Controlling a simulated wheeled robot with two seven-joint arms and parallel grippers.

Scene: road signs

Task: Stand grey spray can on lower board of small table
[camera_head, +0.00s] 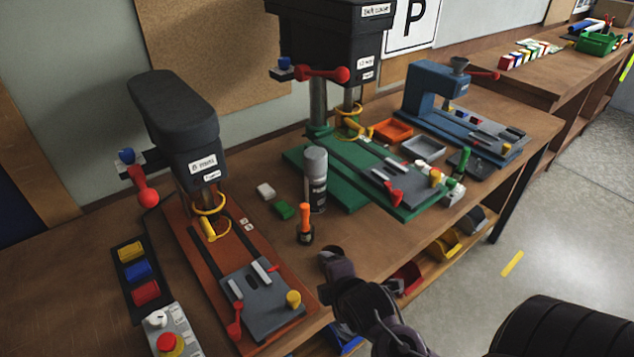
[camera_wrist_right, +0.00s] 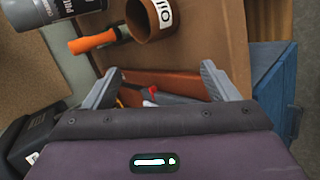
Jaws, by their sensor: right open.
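The grey spray can (camera_head: 316,185) with a light grey cap stands upright on the wooden workbench (camera_head: 375,238), beside the green machine base. In the right wrist view part of the can (camera_wrist_right: 38,12) shows at the upper left, cut off by the frame. My right gripper (camera_head: 328,260) is over the bench's front edge, nearer to me than the can and apart from it. In the wrist view its fingers (camera_wrist_right: 160,88) are spread with nothing between them. A lower board (camera_head: 434,268) with coloured bins shows below the bench top; I cannot tell whether it belongs to the small table.
Drill machines stand behind and left. Open floor (camera_head: 545,220) lies to the right.

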